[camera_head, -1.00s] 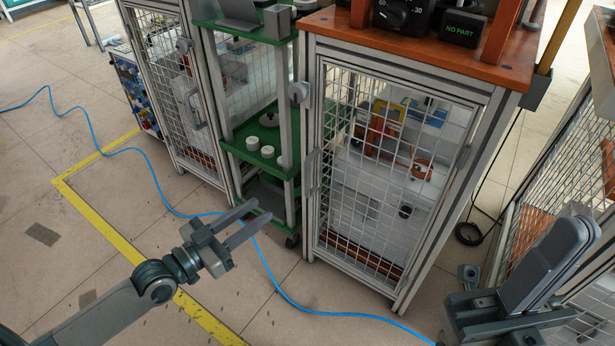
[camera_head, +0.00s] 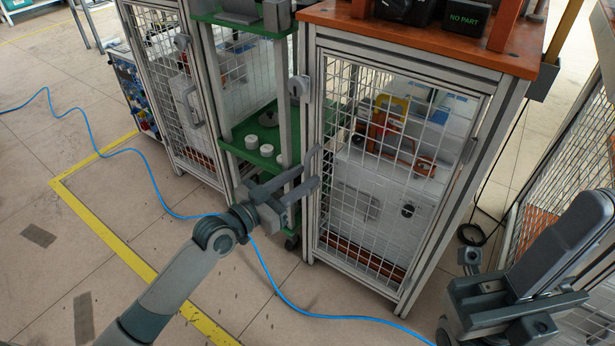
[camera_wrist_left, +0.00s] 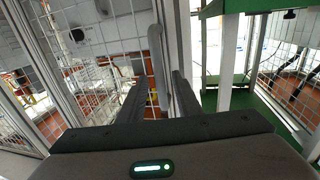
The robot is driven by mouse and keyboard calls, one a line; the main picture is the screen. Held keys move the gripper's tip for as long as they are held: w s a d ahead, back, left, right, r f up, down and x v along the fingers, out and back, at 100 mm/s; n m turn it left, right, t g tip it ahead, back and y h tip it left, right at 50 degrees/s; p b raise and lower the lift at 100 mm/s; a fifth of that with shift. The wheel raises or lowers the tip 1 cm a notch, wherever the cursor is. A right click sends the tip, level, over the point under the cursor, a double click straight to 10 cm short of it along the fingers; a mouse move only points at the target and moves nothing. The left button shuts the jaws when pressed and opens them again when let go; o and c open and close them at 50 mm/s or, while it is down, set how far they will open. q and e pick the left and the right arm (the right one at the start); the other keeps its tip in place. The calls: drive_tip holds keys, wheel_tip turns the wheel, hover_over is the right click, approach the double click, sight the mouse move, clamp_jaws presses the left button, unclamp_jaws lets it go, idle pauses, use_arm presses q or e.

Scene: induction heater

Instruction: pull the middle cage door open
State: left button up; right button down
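The middle cage door (camera_head: 372,235) is a white wire-mesh door in a grey metal frame, below an orange worktop. It stands shut in the head view. Its grey vertical handle (camera_head: 311,158) is on the left side, partly covered by my left fingers. My left gripper (camera_head: 311,176) is open at the handle. In the left wrist view the handle (camera_wrist_left: 157,60) stands between the two fingers (camera_wrist_left: 158,98), with a gap visible on the left; contact on the right is unclear. My right gripper (camera_head: 515,315) is low at the right, its fingers not clearly visible.
A green shelf unit (camera_head: 265,155) stands just left of the door, close to my left gripper. Another mesh cage door (camera_head: 175,95) is further left. A blue cable (camera_head: 285,295) runs over the floor. Open floor lies in front of the door.

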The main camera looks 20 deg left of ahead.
use_arm(q)
drive_tip(key=shift+x, duration=1.15)
clamp_jaws()
drive_tip(key=shift+s, duration=0.15)
